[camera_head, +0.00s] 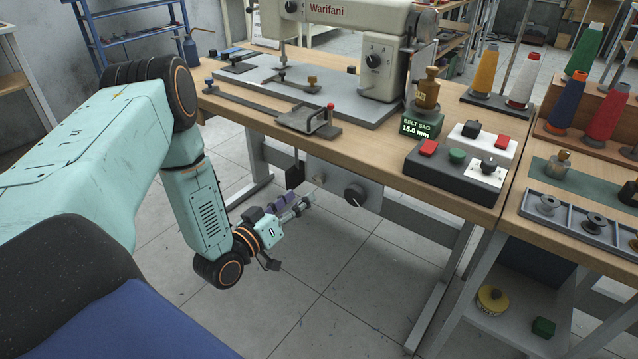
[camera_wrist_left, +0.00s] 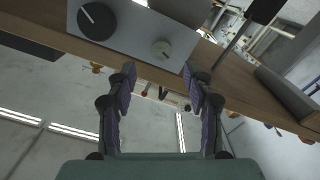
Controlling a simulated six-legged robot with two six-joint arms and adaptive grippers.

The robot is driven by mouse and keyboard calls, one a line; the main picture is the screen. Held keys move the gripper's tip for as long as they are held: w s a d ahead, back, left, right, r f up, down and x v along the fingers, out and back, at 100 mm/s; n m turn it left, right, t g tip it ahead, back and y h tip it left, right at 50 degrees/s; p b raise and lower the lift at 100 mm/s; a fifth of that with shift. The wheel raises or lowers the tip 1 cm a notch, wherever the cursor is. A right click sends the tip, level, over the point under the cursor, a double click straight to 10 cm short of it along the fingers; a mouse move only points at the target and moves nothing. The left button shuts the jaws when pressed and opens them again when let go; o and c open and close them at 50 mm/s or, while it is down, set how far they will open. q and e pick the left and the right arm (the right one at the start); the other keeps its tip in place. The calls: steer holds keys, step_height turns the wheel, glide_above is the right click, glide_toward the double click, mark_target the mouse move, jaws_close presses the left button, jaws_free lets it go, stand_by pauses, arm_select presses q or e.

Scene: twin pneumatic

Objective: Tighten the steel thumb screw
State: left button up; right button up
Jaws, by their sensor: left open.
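A grey panel (camera_head: 330,177) hangs under the front of the sewing table and carries a black dial (camera_head: 354,194) with a white pointer. In the left wrist view the same panel shows the black dial (camera_wrist_left: 97,21) and a small pale metal knob (camera_wrist_left: 161,48), which looks like the steel thumb screw. My left gripper (camera_head: 306,201) is below the table edge, close to the panel. In the wrist view its purple-padded fingers (camera_wrist_left: 159,90) are apart with nothing between them, and the knob lies beyond the tips. My right gripper is out of view.
The wooden table (camera_head: 240,105) bears a sewing machine (camera_head: 385,50), a clamp with a red knob (camera_head: 310,118), a display reading "BELT SAG 15.0 mm" (camera_head: 422,125) and a button box (camera_head: 455,170). Table legs stand at both sides. Thread spools stand at the right. Open floor lies below.

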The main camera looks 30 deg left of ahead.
mark_target(317, 182)
arm_select(q)
steer(key=w, duration=0.2)
steer(key=w+b, duration=0.1)
steer(key=w, duration=0.1)
steer(key=w+b, duration=0.1)
steer(key=w, duration=0.1)
steer(key=shift+d+f, duration=0.15)
steer(key=shift+d, duration=0.1)
steer(key=shift+w, duration=0.7)
steer(key=shift+c, duration=0.4)
jaws_close()
